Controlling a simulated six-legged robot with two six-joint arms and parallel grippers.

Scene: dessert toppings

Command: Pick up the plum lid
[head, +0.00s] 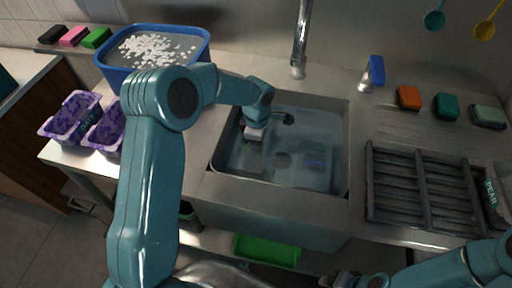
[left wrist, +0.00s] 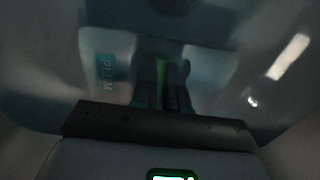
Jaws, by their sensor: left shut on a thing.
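My left gripper (head: 252,143) reaches down into the sink (head: 280,196). In the dark left wrist view its fingers (left wrist: 163,90) are close together with a thin green strip between them. A pale panel with a teal label reading PLUM, the plum lid (left wrist: 107,75), spans behind and beside the fingers, and they are shut on it. Its edges are hard to make out. In the head view my wrist hides most of what I hold. My right gripper (head: 345,279) is at the bottom edge, partly cut off; its jaw opening is unclear.
A blue tub (head: 204,52) of white bits stands back left, with two purple tubs (head: 62,124) in front. A dark rack (head: 420,187) lies right of the sink near a PEAR-labelled item (head: 492,195). A faucet (head: 301,40) hangs over the sink. Sponges (head: 408,97) lie at the back right.

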